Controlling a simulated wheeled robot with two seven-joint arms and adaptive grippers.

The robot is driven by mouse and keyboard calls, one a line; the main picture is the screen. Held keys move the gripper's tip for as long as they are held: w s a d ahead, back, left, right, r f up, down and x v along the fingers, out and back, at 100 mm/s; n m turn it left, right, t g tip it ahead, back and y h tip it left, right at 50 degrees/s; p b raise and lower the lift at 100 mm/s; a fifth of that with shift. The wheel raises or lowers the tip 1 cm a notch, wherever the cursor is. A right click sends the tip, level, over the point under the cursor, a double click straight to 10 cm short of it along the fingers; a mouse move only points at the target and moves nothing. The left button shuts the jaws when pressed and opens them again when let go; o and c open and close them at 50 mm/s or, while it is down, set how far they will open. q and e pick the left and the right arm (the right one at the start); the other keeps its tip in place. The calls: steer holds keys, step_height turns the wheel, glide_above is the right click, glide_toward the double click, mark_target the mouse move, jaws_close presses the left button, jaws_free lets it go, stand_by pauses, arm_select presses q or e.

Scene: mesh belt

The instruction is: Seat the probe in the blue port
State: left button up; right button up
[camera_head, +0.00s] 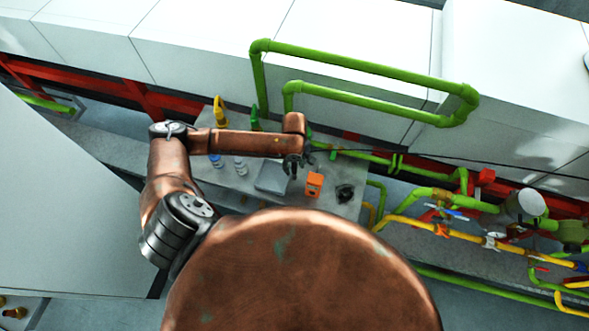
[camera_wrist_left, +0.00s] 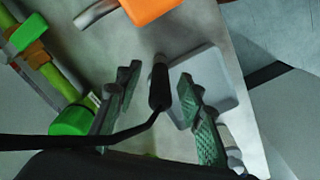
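My left gripper (camera_head: 291,170) is over the grey bench, above the grey flat tray. In the left wrist view its two green-padded fingers (camera_wrist_left: 160,72) stand apart. The black probe (camera_wrist_left: 160,85) is between them, with a visible gap on each side; I cannot tell whether anything touches it. Its black cable (camera_wrist_left: 60,142) bends off to the left across the near finger. In the head view a thin dark cable (camera_head: 450,157) runs right from near the gripper. I cannot make out the blue port. My right gripper is not in view.
An orange box (camera_head: 314,185) stands just right of the gripper, beside the grey tray (camera_head: 272,177). A black object (camera_head: 345,193) lies further right. Small bottles (camera_head: 240,166) stand left. Green pipes (camera_head: 360,97) run behind, and yellow pipes (camera_head: 465,235) with valves fill the right.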

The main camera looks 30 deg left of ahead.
arm_select(q)
steer(key=shift+f, duration=1.05)
jaws_close()
